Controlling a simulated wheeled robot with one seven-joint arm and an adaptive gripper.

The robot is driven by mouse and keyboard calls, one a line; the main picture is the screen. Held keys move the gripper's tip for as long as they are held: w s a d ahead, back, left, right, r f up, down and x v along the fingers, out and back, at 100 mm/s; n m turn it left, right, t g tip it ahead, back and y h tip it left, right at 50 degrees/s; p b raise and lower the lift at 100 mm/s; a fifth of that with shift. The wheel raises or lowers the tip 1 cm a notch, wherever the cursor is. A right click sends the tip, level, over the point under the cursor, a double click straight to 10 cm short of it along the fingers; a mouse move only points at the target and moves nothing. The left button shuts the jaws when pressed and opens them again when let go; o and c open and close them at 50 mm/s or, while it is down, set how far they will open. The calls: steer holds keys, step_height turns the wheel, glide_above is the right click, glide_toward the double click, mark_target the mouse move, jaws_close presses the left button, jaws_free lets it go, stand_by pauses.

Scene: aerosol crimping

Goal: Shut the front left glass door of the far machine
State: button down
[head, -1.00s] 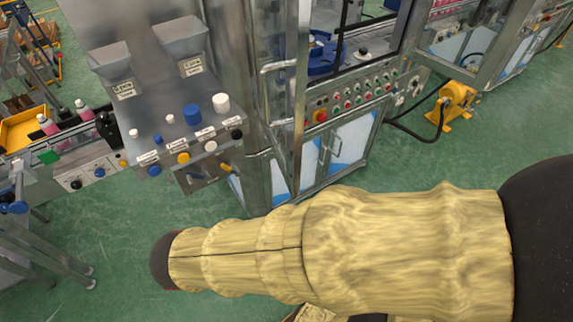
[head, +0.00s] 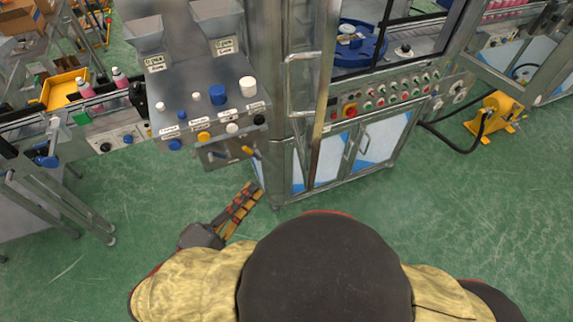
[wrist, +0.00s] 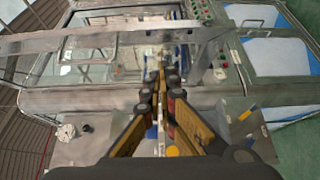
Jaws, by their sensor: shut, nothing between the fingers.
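The far machine (head: 366,143) has a grey metal frame and a row of buttons on its front. Its front left glass door (head: 325,85) stands open, seen nearly edge-on, swung out towards me. A pale bar handle (head: 287,85) is on it. My gripper (head: 252,190), with orange and black fingers, is low in front of the machine, left of the door and apart from it in the picture. The gripper also shows in the wrist view (wrist: 162,76), its fingers together and empty. Metal frame bars cross behind it there; I cannot tell which belong to the door.
A control panel (head: 205,105) with coloured knobs and two hoppers stands left of the door. A conveyor with pink bottles (head: 86,92) is further left. A yellow motor-like unit (head: 497,113) is on the floor at right. Green floor (head: 470,210) is open at lower right.

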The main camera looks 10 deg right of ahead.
steer(key=b, duration=0.2)
glide_toward(307, 147)
steer(key=w+a, duration=0.1)
steer(key=w, duration=0.2)
steer(key=shift+d+r, duration=0.1)
steer(key=shift+d, duration=1.95)
